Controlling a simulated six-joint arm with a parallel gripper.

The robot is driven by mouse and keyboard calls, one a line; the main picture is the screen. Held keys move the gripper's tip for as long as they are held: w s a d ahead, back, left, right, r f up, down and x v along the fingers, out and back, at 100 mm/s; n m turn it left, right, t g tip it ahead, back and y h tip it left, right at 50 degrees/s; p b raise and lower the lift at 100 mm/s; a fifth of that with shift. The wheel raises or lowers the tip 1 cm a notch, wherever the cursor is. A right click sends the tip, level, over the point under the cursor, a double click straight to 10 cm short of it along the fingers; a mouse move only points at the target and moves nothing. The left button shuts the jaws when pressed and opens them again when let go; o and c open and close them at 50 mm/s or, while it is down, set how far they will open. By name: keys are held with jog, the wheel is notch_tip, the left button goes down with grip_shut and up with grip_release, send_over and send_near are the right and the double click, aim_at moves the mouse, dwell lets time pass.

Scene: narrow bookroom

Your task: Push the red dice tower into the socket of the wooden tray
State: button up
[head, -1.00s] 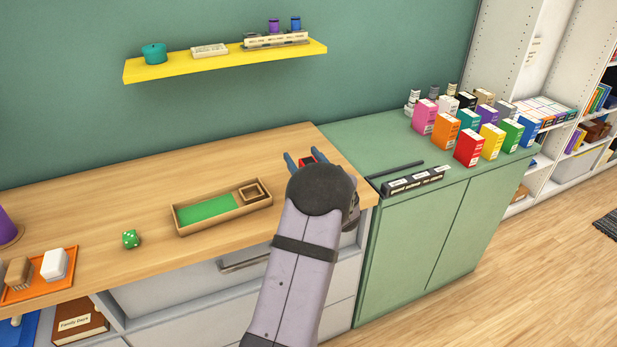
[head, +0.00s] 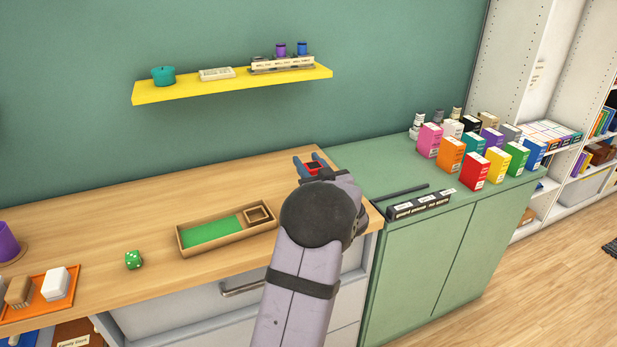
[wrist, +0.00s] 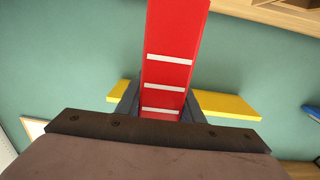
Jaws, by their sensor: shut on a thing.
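The red dice tower (wrist: 170,60) is between the fingers of my gripper (wrist: 158,105), which is shut on it. White bars cross its face in the wrist view. In the head view only a small red part of the tower (head: 313,167) shows between the blue-grey fingers of my gripper (head: 310,163); my wrist hides the rest. The wooden tray (head: 188,248) lies on the wooden counter, left of my gripper and apart from it. It has a green floor and a small square socket (head: 257,214) at its right end.
A green die (head: 133,260) and an orange tray (head: 62,290) with brushes or blocks lie left on the counter (head: 100,220). A yellow shelf (head: 230,84) hangs above.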

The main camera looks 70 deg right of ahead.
notch_tip(320, 180, up, 4)
jog(key=w+a+p, duration=0.1)
jog(key=w+a, duration=0.3)
jog(key=w, duration=0.3)
jog(key=w+a+f+n+t+y+p, duration=0.1)
jog(key=w+a+p, duration=0.1)
jog(key=w+a, duration=0.2)
jog(key=w, duration=0.3)
jog(key=shift+w+a, duration=0.15)
jog(key=shift+w, duration=0.05)
jog(key=shift+f+b, duration=3.7)
jog(key=shift+f, duration=0.6)
jog(key=o, duration=1.1)
jog(key=shift+o, duration=0.8)
jog(key=o, duration=0.5)
jog(key=shift+r, duration=0.1)
jog(key=shift+c, duration=0.2)
